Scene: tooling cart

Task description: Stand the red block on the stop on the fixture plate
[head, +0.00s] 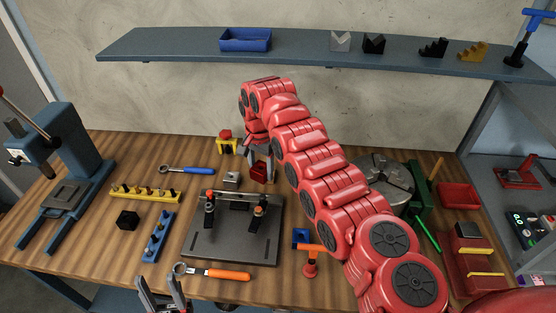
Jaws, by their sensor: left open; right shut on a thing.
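The red block (259,174) is between the fingers of my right gripper (261,178), which is shut on it just behind the back edge of the fixture plate (233,249). Whether the block touches the bench is not clear. My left gripper (163,299) is open and empty at the bottom edge, left of the plate's front.
A small grey block (231,179) sits behind the plate, near a yellow stand with a red top (227,141). My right arm covers the bench to the right.

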